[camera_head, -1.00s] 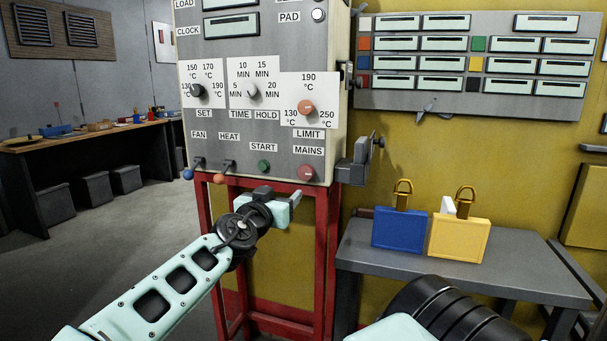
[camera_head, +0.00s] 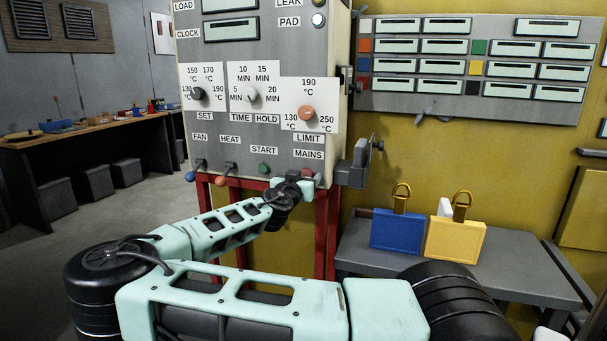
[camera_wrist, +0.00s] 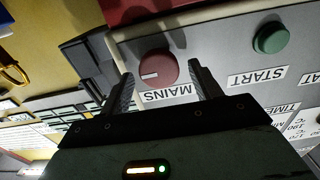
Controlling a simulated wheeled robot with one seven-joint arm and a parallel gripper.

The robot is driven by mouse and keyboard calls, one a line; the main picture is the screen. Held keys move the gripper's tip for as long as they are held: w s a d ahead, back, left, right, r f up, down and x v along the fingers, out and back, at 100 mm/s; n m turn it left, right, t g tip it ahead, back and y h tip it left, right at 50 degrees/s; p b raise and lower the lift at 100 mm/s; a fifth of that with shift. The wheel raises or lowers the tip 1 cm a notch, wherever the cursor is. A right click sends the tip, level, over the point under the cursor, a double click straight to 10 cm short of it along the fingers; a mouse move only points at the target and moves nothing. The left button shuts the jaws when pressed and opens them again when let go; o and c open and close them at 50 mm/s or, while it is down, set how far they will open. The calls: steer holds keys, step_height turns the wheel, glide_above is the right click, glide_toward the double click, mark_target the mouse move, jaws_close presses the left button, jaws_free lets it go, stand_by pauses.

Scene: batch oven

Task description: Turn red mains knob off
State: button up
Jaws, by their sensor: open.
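The red MAINS knob (camera_wrist: 158,68) shows clearly in the wrist view, a round knob with a white pointer line on the grey panel. In the wrist view my gripper (camera_wrist: 164,78) is open, with one finger on each side of the knob's lower part in the picture. I cannot tell whether the fingers touch the knob. In the head view my gripper (camera_head: 300,182) is at the panel's lower right, just below the MAINS label, and largely covers the knob (camera_head: 308,173).
The green START button (camera_wrist: 270,39) is beside the knob. A grey latch block (camera_head: 354,165) sticks out at the cabinet's right side. Blue (camera_head: 397,231) and yellow (camera_head: 455,239) padlock-like tags stand on a grey table (camera_head: 525,265) at right.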

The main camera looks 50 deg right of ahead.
steer(key=shift+w+d, duration=0.15)
steer(key=shift+d, duration=0.15)
steer(key=c, duration=0.9)
steer(key=shift+f+n, duration=0.1)
steer(key=shift+n, duration=0.2)
steer(key=n+b, duration=0.1)
steer(key=n, duration=0.4)
steer(key=n+b, duration=0.1)
steer(key=n, duration=0.5)
steer(key=n+b, duration=0.1)
steer(key=n, duration=0.5)
steer(key=shift+w+a+f, duration=0.15)
steer(key=shift+w+f, duration=0.05)
steer(key=shift+w, duration=0.05)
steer(key=shift+n, duration=0.4)
